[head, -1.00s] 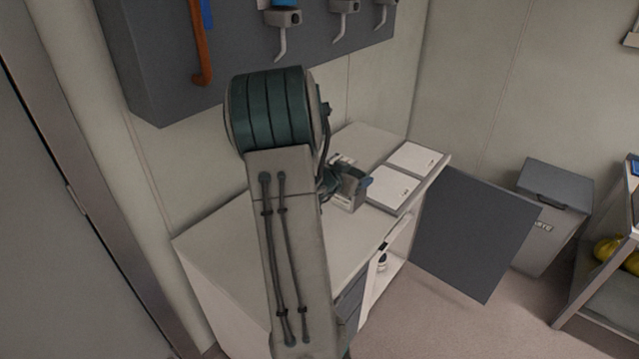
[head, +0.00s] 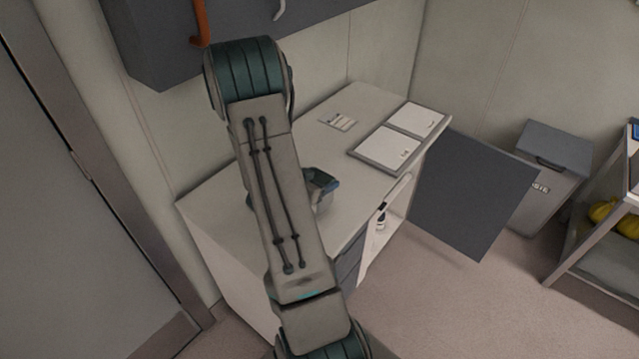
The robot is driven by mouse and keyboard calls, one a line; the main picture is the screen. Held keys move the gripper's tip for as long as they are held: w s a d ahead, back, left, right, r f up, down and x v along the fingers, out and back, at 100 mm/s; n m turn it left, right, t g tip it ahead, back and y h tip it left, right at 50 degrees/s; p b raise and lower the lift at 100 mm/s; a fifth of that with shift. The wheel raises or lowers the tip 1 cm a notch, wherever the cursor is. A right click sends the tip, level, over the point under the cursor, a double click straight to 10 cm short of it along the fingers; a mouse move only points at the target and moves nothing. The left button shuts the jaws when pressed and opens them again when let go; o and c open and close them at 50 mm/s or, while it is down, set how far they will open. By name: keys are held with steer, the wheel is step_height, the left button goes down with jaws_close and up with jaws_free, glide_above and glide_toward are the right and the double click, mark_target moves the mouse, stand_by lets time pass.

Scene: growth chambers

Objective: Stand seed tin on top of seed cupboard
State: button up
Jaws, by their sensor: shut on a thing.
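A white cabinet (head: 262,224), which looks like the seed cupboard, stands against the wall with a pale flat top. Its dark grey door (head: 466,195) hangs open at the right. My gripper (head: 322,188) is low over the middle of the top, partly hidden behind my arm. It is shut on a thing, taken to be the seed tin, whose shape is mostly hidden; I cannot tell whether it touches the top.
Two white flat panels (head: 386,148) and a small labelled plate (head: 339,120) lie at the top's far end. A small bottle (head: 381,222) stands inside the cabinet. A grey bin (head: 548,165) and a shelf rack (head: 590,225) stand right. A dark wall unit (head: 160,50) overhangs at left.

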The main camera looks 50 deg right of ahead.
steer(key=shift+f, duration=1.15)
steer(key=shift+f, duration=0.1)
steer(key=shift+f, duration=0.15)
steer(key=o, duration=1.1)
